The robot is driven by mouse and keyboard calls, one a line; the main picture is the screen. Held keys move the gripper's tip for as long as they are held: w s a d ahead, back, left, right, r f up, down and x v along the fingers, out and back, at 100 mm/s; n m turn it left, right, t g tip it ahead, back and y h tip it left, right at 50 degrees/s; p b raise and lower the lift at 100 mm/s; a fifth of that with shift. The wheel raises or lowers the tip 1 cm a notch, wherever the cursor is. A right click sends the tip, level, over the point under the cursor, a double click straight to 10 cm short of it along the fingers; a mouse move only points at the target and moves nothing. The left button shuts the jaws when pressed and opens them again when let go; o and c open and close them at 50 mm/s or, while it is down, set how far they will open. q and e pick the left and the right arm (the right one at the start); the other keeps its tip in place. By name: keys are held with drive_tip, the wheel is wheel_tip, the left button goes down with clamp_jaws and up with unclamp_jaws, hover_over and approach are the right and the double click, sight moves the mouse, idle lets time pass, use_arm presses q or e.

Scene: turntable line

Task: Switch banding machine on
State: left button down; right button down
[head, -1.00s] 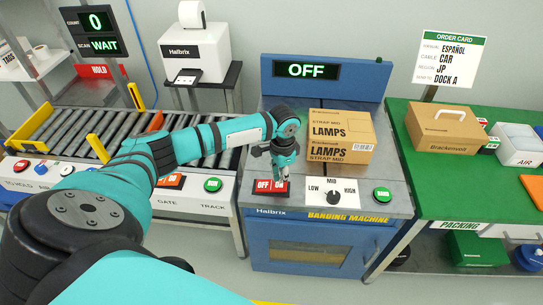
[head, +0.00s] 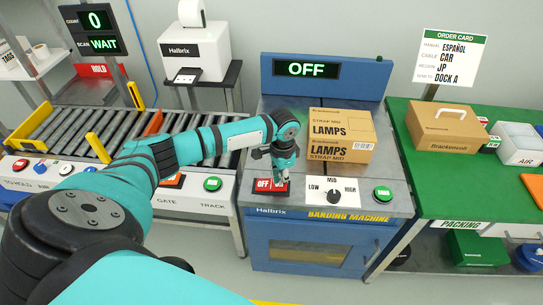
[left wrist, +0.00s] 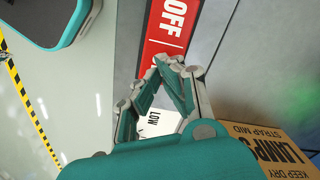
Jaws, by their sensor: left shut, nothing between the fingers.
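The blue banding machine (head: 300,229) stands in the middle of the head view, and its display (head: 300,69) reads OFF. A red OFF/ON switch (head: 264,186) is on its front panel; it also shows in the left wrist view (left wrist: 168,28). My left gripper (head: 281,183) is shut and empty, pointing down at the ON side of the switch and covering most of it. In the left wrist view its fingertips (left wrist: 172,62) overlap the red plate's lower end; whether they touch it I cannot tell. My right gripper is not in view.
A LAMPS carton (head: 341,137) sits on the machine top beside my gripper. A LOW/MID/HIGH knob (head: 333,196) and a green button (head: 382,194) are right of the switch. A roller conveyor (head: 120,128) lies left, a green packing table (head: 425,190) right.

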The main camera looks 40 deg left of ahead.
use_arm(q)
drive_tip(key=shift+f, duration=0.6)
idle(0.3)
wheel_tip(320, 180, up, 7)
drive_tip(key=p, duration=0.7)
drive_tip(key=shift+p, duration=0.4)
